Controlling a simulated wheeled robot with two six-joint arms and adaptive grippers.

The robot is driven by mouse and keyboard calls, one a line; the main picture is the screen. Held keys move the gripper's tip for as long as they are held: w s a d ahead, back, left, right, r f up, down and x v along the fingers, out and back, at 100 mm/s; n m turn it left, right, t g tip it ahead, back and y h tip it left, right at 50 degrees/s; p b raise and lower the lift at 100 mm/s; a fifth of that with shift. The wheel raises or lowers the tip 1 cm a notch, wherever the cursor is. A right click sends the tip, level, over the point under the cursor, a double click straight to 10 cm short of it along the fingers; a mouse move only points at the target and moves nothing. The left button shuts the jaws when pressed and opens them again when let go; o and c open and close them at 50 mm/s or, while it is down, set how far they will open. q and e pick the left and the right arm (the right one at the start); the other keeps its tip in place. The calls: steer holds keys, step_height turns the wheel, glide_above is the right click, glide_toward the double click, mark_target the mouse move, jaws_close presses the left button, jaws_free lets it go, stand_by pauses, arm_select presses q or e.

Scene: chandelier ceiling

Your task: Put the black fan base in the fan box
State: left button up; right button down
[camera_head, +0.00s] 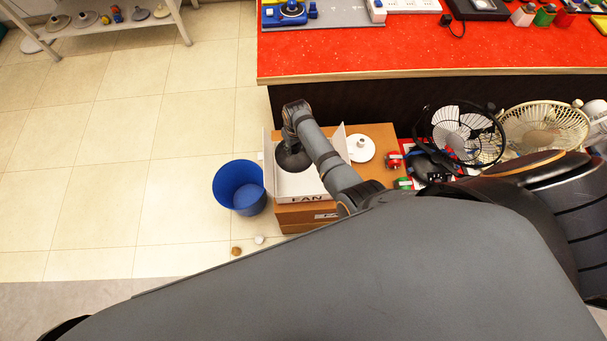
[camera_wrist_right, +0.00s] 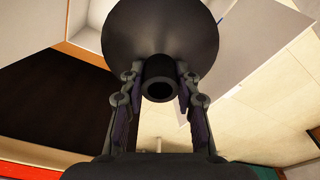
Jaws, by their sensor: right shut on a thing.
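The black fan base (camera_head: 291,160) is a round dark disc with a short hollow tube. My right gripper (camera_wrist_right: 159,85) is shut on that tube in the right wrist view, with the disc (camera_wrist_right: 160,30) beyond the fingers. In the head view the right arm reaches over the open white fan box (camera_head: 300,199), marked FAN, with its flaps up. The base shows within the outline of the box opening; how deep it sits I cannot tell. The right gripper's fingertips are hidden by the arm in the head view. My left gripper is not in view.
The fan box stands on a brown carton (camera_head: 295,216). A white fan base (camera_head: 361,150) lies to its right, and a blue bin (camera_head: 240,187) stands to its left. Fans (camera_head: 462,135) crowd the right. A red counter (camera_head: 430,50) runs behind.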

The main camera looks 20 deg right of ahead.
steer(key=shift+s+a+r+n, duration=0.1)
steer(key=shift+s+a+n, duration=0.1)
steer(key=shift+a+n, duration=0.15)
steer(key=shift+f+b, duration=0.4)
steer(key=shift+f, duration=0.05)
step_height(320, 180, down, 18)
steer(key=b, duration=1.9)
steer(key=shift+r, duration=0.2)
steer(key=shift+d+r, duration=0.1)
steer(key=shift+r, duration=0.05)
steer(key=c, duration=1)
jaws_free()
